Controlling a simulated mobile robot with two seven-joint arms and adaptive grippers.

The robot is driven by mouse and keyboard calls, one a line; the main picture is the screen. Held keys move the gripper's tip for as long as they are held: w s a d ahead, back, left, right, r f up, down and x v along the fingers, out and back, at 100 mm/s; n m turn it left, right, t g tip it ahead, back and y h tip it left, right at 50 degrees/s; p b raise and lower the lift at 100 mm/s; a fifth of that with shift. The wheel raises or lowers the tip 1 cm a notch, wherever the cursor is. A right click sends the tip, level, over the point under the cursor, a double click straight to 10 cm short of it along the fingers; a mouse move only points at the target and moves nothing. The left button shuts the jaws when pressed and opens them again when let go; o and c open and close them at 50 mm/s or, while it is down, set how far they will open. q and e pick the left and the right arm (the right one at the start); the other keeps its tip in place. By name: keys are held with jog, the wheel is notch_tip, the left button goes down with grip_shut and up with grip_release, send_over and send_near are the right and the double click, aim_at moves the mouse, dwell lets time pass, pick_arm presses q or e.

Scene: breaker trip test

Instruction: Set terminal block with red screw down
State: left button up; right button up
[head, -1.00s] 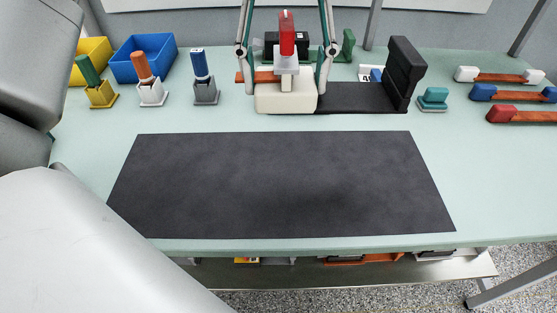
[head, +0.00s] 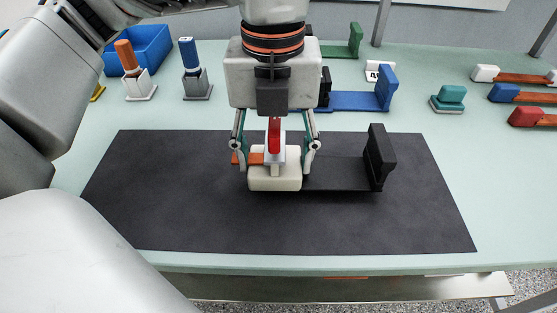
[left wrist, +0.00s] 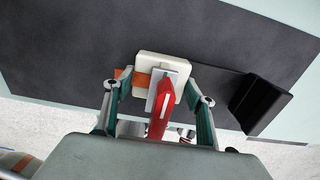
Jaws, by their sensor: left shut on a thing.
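The terminal block with red screw (head: 274,183) has a cream body, a grey-white post with a red upright part, an orange strip at its left and a black plate ending in a black upright at its right. My left gripper (head: 276,160) is shut on it, one finger on each side of the cream body. The block is upright over the dark mat (head: 160,190), at or just above it; I cannot tell if it touches. The left wrist view also shows the block (left wrist: 150,66) between the fingers (left wrist: 158,88). My right gripper is out of view.
A blue bin (head: 140,50), an orange-topped piece (head: 127,57) and a blue-topped piece (head: 190,56) stand back left. A blue bracket (head: 360,101) and a teal block (head: 450,97) stand behind the mat. Several orange-strip parts lie at right. The mat's left and front are clear.

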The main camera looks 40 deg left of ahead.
pick_arm(q)
jog(key=shift+f, duration=0.95)
jog(key=o, duration=1.6)
jog(key=shift+c, duration=0.2)
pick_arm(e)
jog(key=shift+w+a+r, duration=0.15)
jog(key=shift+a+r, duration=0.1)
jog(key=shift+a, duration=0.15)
